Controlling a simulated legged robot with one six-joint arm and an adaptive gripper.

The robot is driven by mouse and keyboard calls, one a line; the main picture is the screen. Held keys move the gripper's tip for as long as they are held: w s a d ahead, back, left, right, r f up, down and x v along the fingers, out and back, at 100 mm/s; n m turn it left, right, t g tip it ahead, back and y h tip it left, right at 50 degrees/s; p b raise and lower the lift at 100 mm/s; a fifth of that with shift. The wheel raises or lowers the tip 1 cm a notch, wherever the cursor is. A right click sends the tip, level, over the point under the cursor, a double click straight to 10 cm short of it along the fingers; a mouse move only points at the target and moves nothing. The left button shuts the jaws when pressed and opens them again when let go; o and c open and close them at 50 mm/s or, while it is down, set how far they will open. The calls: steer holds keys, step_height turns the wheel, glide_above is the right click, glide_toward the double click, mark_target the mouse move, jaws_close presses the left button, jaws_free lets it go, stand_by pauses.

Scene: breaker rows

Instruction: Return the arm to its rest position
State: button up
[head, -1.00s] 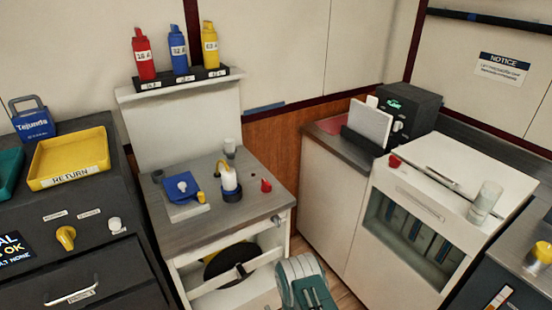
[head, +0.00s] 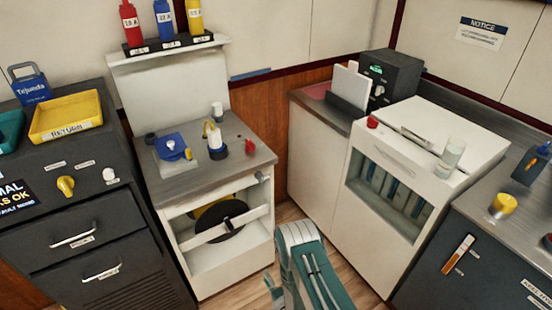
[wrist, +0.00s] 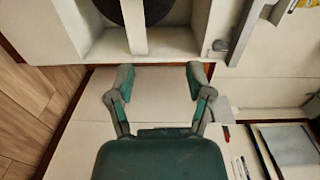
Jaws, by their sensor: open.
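My gripper (wrist: 154,78) shows in the wrist view with its two fingers spread wide apart and nothing between them. Beyond the fingers are the pale lower front of the middle cabinet and a white panel. In the head view, my teal and white arm (head: 306,262) shows at the bottom centre, in front of the middle cabinet (head: 230,265). The gripper's fingers cannot be made out in the head view.
The middle cabinet's open shelf holds a black disc (head: 222,222) behind a white bar. A white unit with a glass front (head: 392,190) stands to the right. A dark drawer cabinet (head: 85,240) stands left. Wooden floor (head: 262,288) shows between the cabinets.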

steer(key=w+d+r+n+g+h, duration=0.1)
steer(key=w+r+n+h, duration=0.1)
steer(key=w+r, duration=0.5)
steer(key=w+d+r+n+h, duration=0.1)
steer(key=w+r+n, duration=0.1)
steer(key=w+r, duration=0.5)
steer(key=s+d+r+n+g+h, duration=0.1)
steer(key=d+r+h, duration=0.15)
steer(key=r, duration=0.65)
steer(key=s+d+r+n+g+h, duration=0.1)
steer(key=s+d+r, duration=0.15)
steer(key=r, duration=0.55)
steer(key=s+d+r+n+g+h, duration=0.25)
steer(key=s+d+r, duration=0.55)
steer(key=s+r, duration=0.45)
steer(key=s+d+r+n+g, duration=0.1)
steer(key=s+r+g, duration=0.1)
steer(key=s, duration=0.8)
steer(key=s+d+r+n+g, duration=0.1)
steer(key=s+r+n+g, duration=0.1)
steer(key=s, duration=0.7)
steer(key=shift+s+d+r, duration=0.4)
steer(key=shift+r, duration=0.25)
